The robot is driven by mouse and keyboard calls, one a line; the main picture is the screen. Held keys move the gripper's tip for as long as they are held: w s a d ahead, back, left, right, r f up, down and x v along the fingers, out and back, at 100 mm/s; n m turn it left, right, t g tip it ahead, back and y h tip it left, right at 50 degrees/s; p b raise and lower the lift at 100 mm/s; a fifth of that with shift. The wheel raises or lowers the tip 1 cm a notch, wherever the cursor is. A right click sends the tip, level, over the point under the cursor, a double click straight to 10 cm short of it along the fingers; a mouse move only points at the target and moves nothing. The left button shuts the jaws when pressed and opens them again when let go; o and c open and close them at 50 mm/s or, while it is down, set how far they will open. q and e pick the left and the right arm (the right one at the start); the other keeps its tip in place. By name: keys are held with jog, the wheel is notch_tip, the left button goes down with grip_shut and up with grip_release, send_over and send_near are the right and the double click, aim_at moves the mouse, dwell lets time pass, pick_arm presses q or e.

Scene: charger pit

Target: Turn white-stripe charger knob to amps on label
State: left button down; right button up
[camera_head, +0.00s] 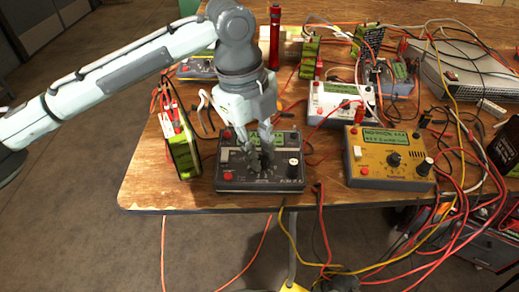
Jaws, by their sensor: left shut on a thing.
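My left gripper (264,160) reaches down onto a dark grey charger (232,181) at the front edge of the table. Its fingers are shut on a knob near the middle of the charger's face; they hide most of the knob, so its pointer cannot be read. A pale strip shows on the charger's face left of the fingers. A red button and a silver-topped knob (293,163) show on the face. A green battery pack (184,156) with a white and red label stands upright to the left; its print is too small to read. My right gripper is not in view.
A yellow charger (368,178) with a green screen stands to the right, and a white charger (326,103) behind it. Another charger (197,69), a red cylinder (274,38) and more batteries stand farther back. Loose cables cover the right side and hang over the front edge.

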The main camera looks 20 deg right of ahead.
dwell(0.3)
pick_arm(q)
jog(key=c, duration=1.4)
grip_release()
jog(key=shift+r, duration=0.1)
jog(key=r, duration=0.4)
jog(key=a+r, duration=0.1)
jog(key=r, duration=0.2)
jog(key=a+r, duration=0.1)
jog(key=r, duration=0.3)
jog(key=shift+w+r, duration=0.15)
jog(key=shift+r, duration=0.2)
